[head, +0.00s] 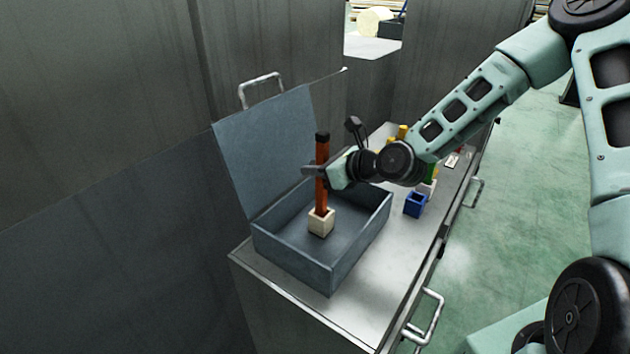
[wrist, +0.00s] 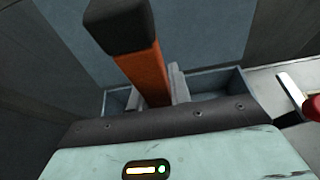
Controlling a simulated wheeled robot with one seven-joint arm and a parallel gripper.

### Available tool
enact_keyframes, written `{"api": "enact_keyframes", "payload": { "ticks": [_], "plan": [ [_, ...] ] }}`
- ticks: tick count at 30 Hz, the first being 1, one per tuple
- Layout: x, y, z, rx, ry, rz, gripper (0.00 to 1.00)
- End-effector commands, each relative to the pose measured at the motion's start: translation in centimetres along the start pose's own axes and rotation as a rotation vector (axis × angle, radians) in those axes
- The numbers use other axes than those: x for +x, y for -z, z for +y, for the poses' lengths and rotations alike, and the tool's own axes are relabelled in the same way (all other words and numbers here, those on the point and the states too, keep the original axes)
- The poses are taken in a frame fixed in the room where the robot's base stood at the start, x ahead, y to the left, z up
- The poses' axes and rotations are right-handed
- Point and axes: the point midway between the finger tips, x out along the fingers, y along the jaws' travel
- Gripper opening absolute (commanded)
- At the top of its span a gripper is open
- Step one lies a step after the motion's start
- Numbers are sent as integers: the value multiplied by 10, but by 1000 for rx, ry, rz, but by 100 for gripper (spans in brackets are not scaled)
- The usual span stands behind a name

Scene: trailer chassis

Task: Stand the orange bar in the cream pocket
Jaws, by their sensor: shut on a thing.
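The orange bar (head: 322,185) has a black cap at its top and stands close to upright in the head view. Its lower end is at the cream pocket (head: 321,224), a small square block inside the blue-grey box. The bar's foot overlaps the pocket's opening in the picture; I cannot tell how deep it sits. My gripper (head: 321,171) is shut on the bar at about mid-height, coming from the right. In the wrist view the bar (wrist: 145,72) rises between the finger pads, its black cap near the camera. The pocket is hidden there.
The open box (head: 290,270) stands on a metal top (head: 375,285), its lid (head: 265,150) raised at the back left. A blue pocket (head: 415,204) and several coloured pieces stand to the right, partly behind my arm. Handles stick out along the right edge.

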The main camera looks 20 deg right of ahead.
Motion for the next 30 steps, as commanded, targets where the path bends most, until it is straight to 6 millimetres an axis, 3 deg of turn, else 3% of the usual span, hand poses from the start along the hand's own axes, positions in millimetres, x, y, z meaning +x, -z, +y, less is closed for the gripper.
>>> {"api": "enact_keyframes", "payload": {
  "ticks": [6, 19, 20, 21, 30],
  "plan": [
    [11, 26, 2, 1, -3, 1, 0],
    [13, 33, 1, 0, -1, 0, 0],
    [13, 32, 1, -1, -1, 1, 28],
    [13, 32, 1, -1, -1, 1, 39],
    [13, 31, 1, -1, -1, 1, 42]
  ]
}}
